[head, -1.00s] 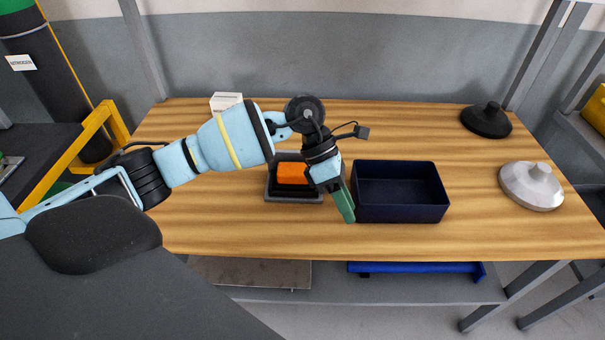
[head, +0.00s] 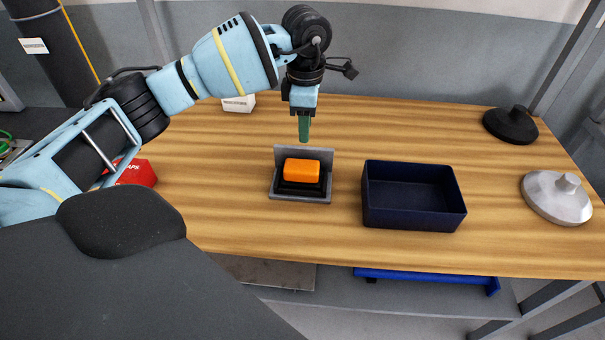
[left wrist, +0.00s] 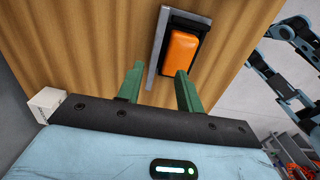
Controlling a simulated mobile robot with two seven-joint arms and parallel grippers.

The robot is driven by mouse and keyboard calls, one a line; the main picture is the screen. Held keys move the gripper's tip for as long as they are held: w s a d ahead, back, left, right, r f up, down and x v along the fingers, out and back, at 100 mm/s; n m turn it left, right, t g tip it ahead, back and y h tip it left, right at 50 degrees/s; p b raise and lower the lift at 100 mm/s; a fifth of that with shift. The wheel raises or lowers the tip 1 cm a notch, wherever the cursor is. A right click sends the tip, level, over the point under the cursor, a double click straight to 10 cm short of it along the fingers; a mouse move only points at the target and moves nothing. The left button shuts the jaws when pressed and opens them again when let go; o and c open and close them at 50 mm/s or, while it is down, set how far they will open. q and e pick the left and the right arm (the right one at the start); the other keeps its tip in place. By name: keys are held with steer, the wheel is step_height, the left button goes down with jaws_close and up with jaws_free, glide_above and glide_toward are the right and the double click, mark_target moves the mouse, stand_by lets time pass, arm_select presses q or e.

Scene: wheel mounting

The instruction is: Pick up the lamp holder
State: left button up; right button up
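No label marks which thing is the lamp holder. An orange block (head: 302,170) sits in a black base against a grey angled bracket (head: 286,197) on the table. These also show in the left wrist view as the orange block (left wrist: 183,52) and the grey bracket (left wrist: 155,60). A black round piece (head: 510,125) and a pale grey round piece (head: 556,198), each with a knob on top, lie at the right. My left gripper (head: 304,138) points down just behind the bracket. Its green fingers (left wrist: 156,88) are apart with nothing between them. My right gripper is not in view.
A dark blue open box (head: 413,222) stands right of the bracket and looks empty. A small white box (head: 239,104) is at the back, and a red box (head: 136,173) is at the left. Bare wood (head: 220,205) lies left of the bracket.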

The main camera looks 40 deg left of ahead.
mark_target(304, 147)
arm_select(q)
steer(key=shift+w+a+f, duration=0.1)
steer(key=shift+a+f, duration=0.1)
steer(key=shift+f, duration=1.15)
steer(key=shift+w+a+f, duration=0.1)
steer(key=shift+a+f, duration=0.1)
steer(key=shift+f, duration=1.1)
jaws_close()
